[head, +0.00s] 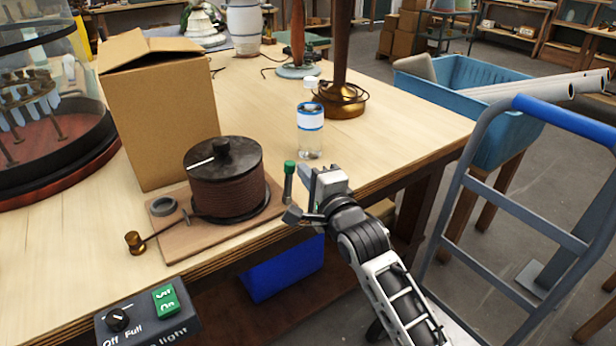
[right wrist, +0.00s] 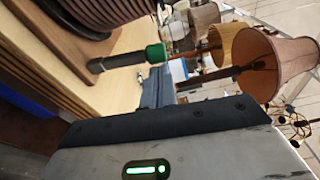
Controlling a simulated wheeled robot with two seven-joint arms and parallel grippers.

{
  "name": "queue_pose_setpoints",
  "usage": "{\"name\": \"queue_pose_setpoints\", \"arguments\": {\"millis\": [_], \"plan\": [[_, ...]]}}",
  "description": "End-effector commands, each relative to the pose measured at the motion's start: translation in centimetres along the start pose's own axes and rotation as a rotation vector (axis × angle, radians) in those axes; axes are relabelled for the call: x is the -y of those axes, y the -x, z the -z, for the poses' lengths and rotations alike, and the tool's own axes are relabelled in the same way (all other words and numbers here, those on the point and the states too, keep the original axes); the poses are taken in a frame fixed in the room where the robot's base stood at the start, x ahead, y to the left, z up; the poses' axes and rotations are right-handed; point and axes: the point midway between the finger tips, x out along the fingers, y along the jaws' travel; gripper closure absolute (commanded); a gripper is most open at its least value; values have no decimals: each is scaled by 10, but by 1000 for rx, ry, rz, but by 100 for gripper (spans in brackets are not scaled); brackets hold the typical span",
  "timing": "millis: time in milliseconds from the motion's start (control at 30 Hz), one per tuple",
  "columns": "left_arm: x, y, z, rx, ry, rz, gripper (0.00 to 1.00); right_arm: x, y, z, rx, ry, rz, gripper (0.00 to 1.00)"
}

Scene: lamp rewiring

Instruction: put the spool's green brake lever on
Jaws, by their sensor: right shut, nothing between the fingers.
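The spool (head: 228,188), wound with brown cord under a black top, sits on a wooden board (head: 180,240) near the table's front edge. The green-tipped brake lever (head: 289,182) stands about upright at the board's right end, apart from the spool's side. In the right wrist view the lever (right wrist: 128,58) shows its dark stem and green knob, with the spool (right wrist: 105,12) beyond it. My right gripper (head: 304,194) is shut and empty, just right of the lever; I cannot tell whether it touches it. My left gripper is not in view.
A clear bottle (head: 311,130) stands behind the lever. A cardboard box (head: 160,115) is behind the spool, and a brass-ended cord piece (head: 135,242) lies at left. A switch box (head: 148,316) is at the front. A blue-grey cart frame (head: 520,200) stands right of the table.

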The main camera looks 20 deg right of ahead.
Motion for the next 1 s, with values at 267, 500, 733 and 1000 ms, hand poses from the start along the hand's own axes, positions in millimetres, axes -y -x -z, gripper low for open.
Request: {"name": "queue_pose_setpoints", "arguments": {"millis": [267, 500, 733, 1000], "plan": [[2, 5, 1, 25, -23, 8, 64, 5, 7, -8, -22, 231, 32, 100], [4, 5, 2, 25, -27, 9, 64, 2, 8, -22, -19, 392, 54, 100], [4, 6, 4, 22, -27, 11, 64, 1, 9, -29, -18, 482, 66, 100], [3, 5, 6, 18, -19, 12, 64, 0, 9, -31, -19, 516, 73, 100]]}}
